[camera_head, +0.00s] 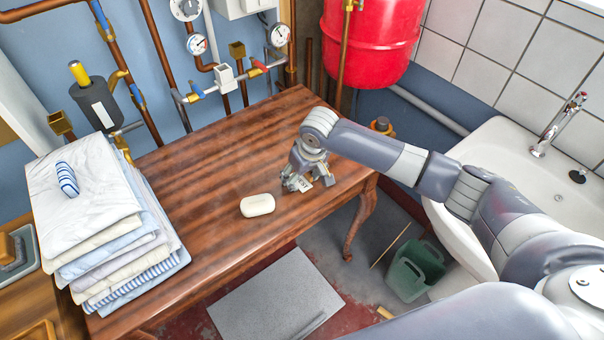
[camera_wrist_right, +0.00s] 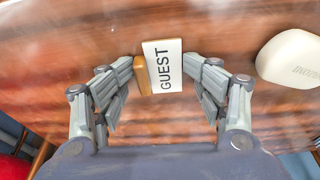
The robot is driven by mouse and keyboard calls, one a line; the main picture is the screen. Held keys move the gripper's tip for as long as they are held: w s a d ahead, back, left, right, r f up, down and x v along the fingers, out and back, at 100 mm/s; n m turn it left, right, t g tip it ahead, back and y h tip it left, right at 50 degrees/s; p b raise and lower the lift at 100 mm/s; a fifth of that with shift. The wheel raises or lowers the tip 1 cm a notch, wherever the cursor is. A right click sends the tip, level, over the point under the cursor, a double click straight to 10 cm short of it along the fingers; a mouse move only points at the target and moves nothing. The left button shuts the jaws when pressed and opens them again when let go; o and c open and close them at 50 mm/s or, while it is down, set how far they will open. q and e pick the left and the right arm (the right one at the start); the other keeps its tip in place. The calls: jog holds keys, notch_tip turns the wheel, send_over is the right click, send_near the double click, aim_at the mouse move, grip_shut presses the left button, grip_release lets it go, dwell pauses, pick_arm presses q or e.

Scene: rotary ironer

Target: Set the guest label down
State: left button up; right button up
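The guest label (camera_wrist_right: 166,66) is a small white card with GUEST in black and a wooden strip (camera_wrist_right: 143,75) along one side. It is at the wooden table's top, near the right end; in the head view only a small part shows under the gripper. My right gripper (camera_wrist_right: 160,72) is over it, with its fingers spread on either side of the label. Narrow gaps show between the fingertips and the label. In the head view the right gripper (camera_head: 303,182) is low over the table (camera_head: 215,150). My left gripper is not in view.
A cream soap bar (camera_head: 257,205) lies on the table beside the gripper, and a tall stack of folded linen (camera_head: 110,225) stands at the left end. The table between them is clear. A white sink (camera_head: 520,165) is at the right, a green bucket (camera_head: 413,270) below.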

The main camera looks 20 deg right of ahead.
jog(key=shift+s+d+f, duration=0.1)
jog(key=shift+s+f, duration=0.1)
jog(key=shift+s, duration=0.05)
jog(key=shift+r, duration=0.2)
jog(key=a+v, duration=0.1)
jog(key=v, duration=1.2)
jog(key=shift+w+d, duration=0.35)
jog(key=shift+d, duration=0.05)
